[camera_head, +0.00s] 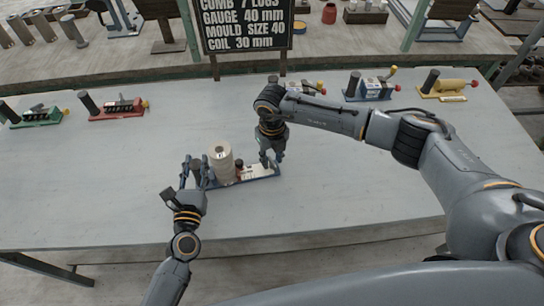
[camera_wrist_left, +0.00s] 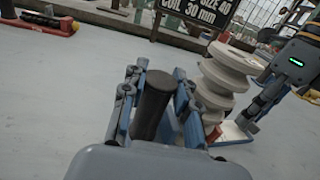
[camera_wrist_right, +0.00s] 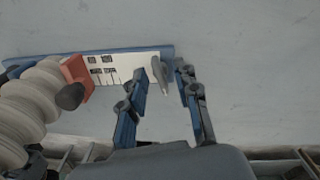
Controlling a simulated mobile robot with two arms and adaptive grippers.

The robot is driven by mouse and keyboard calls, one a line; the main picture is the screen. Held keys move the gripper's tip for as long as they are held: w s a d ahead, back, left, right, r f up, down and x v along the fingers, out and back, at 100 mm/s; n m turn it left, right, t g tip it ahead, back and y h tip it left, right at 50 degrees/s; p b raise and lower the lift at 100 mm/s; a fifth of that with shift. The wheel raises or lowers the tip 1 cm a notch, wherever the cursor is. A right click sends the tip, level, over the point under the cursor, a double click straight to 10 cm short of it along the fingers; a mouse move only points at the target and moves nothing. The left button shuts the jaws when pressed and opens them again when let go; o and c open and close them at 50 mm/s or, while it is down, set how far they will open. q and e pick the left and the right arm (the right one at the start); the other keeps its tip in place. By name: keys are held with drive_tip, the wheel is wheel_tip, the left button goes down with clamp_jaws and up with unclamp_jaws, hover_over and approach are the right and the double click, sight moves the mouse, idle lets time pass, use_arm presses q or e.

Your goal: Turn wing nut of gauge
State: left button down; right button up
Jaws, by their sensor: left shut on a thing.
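The gauge lies on the table with a blue base (camera_wrist_right: 110,57), a white scale plate (camera_wrist_right: 120,68) and a red block (camera_wrist_right: 77,69). A pale ribbed column (camera_head: 221,163) stands at its left part. A grey wing nut (camera_wrist_right: 161,75) sits near the plate's end. My left gripper (camera_head: 196,172) is shut on the dark upright handle (camera_wrist_left: 152,102) at the gauge's left end. My right gripper (camera_wrist_right: 165,75) is open over the wing nut, one finger on each side and the nut nearer the left finger. Contact with it is unclear.
Green (camera_head: 37,117) and red (camera_head: 115,106) devices stand at the left of the table, blue (camera_head: 370,86) and yellow (camera_head: 448,86) ones at the back right. A black sign (camera_head: 246,25) stands at the back. The table's front and left middle are clear.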

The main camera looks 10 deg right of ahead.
sight(272, 160)
wheel_tip(272, 160, up, 12)
idle(0.6)
use_arm(q)
drive_tip(key=c, duration=0.9)
unclamp_jaws()
drive_tip(key=shift+c, duration=0.2)
drive_tip(key=shift+s, duration=0.1)
